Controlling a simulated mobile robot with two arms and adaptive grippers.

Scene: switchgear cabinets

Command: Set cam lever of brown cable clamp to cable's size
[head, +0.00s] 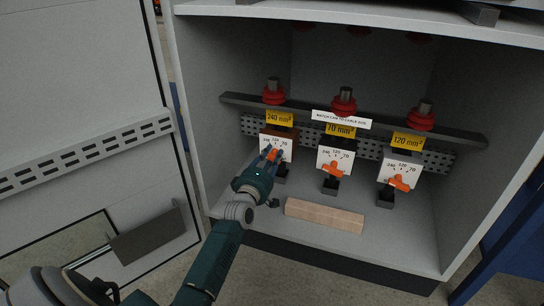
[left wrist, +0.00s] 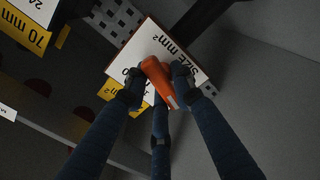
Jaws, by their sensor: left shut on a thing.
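The brown cable clamp (head: 291,134) is the left one of three in the cabinet, under a yellow 240 mm² tag (head: 279,118). Its white dial plate (head: 284,144) carries size numbers; 120 and 70 are partly readable in the head view. My left gripper (head: 270,156) is at this dial, its fingers shut on the orange cam lever (left wrist: 158,80). In the left wrist view the fingers (left wrist: 157,85) close around the lever, in front of the plate marked "SIZE mm²" (left wrist: 185,55). The exact number the lever points at is hidden. My right gripper is not in view.
Two similar clamps with orange levers stand to the right: the middle one (head: 334,158) under a 70 mm² tag, the right one (head: 402,171) under 120 mm². A light wooden block (head: 324,214) lies on the cabinet floor. The cabinet's side walls bound the space.

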